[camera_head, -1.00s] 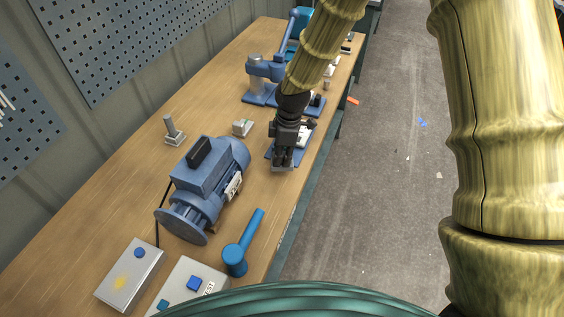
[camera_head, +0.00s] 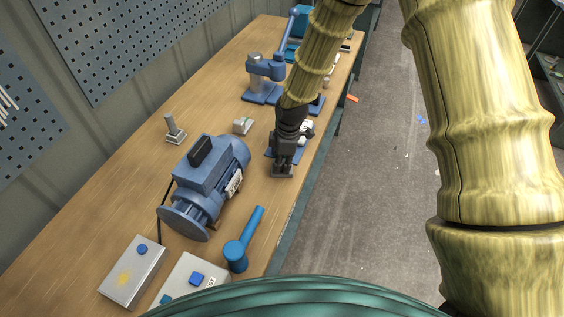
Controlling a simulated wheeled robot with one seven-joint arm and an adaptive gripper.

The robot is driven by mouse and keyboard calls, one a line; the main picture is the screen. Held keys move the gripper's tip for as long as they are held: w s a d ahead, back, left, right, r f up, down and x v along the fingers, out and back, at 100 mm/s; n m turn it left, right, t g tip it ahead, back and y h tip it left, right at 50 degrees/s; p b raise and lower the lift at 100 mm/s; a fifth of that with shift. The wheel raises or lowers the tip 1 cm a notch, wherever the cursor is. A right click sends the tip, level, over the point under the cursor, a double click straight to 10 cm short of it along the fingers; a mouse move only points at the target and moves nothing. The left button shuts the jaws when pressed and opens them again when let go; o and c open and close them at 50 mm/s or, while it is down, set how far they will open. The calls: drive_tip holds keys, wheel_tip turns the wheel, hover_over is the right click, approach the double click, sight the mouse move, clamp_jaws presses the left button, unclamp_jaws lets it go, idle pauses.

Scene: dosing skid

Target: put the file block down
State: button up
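My gripper (camera_head: 283,168) points down over the front part of the wooden bench, to the right of the blue motor. A small dark grey block, which I take to be the file block (camera_head: 282,174), sits at its fingertips. The fingers look closed around it, and they hide much of it. The block's lower edge is at or very close to the bench top; I cannot tell whether it touches.
The blue motor (camera_head: 208,180) is left of my gripper. A blue-handled tool (camera_head: 244,240) and switch boxes (camera_head: 132,272) lie nearer. A small grey piece (camera_head: 242,126), a metal stand (camera_head: 175,131) and a blue press (camera_head: 265,75) are farther back. The bench's right edge is close.

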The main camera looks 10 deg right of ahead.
drive_tip(key=shift+o, duration=0.8)
drive_tip(key=shift+s, duration=0.1)
wheel_tip(320, 180, up, 12)
drive_tip(key=d+b, duration=0.1)
drive_tip(key=b, duration=0.3)
drive_tip(key=shift+d, duration=0.2)
drive_tip(key=shift+s+r, duration=0.1)
